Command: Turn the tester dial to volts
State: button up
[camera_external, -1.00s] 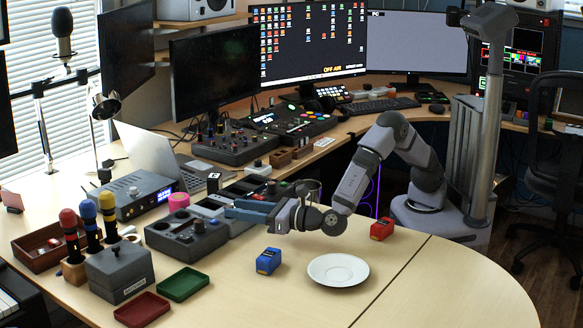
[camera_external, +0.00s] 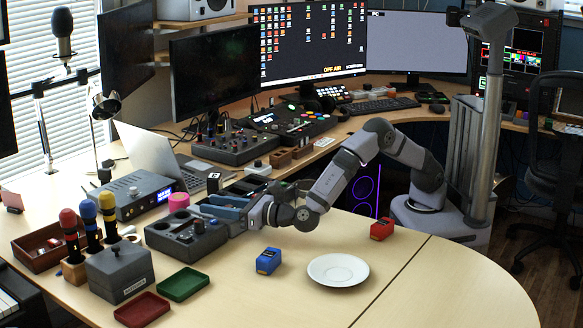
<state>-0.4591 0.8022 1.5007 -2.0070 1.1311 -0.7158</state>
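My gripper (camera_external: 218,206) is low over the row of grey control boxes left of the table's middle, pointing left. Its two blue-padded fingers are apart with no object seen between them. A grey box with round black knobs (camera_external: 185,238) sits just in front of and below the fingers. Another grey box (camera_external: 140,196) with a lit blue display stands further left. Which of these is the tester is too small to tell, and no dial marking or volts setting can be read. The gripper and forearm hide part of the boxes behind them.
A blue block (camera_external: 268,261), a white saucer (camera_external: 338,270) and a red block (camera_external: 382,229) are on the table in front of my arm. A pink roll (camera_external: 179,201) stands close beyond the fingers. Green (camera_external: 184,284) and red (camera_external: 142,310) trays lie front left. The right front table is clear.

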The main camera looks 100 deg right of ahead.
jog(key=shift+c, duration=0.6)
grip_shut()
jog(key=m+g+h, duration=0.1)
jog(key=m+h+p, duration=0.1)
jog(key=shift+s+d+r+g+h, duration=0.15)
jog(key=shift+d+g+h, duration=0.15)
jog(key=shift+g, duration=0.1)
jog(key=shift+s+d+m+g+h+p, duration=0.1)
jog(key=shift+s+m+g+h+p, duration=0.1)
jog(key=shift+m+g+h, duration=0.4)
jog(key=shift+s+d+m+g+h+p, duration=0.1)
jog(key=shift+m+g+h+p, duration=0.1)
jog(key=shift+m+g+h, duration=0.35)
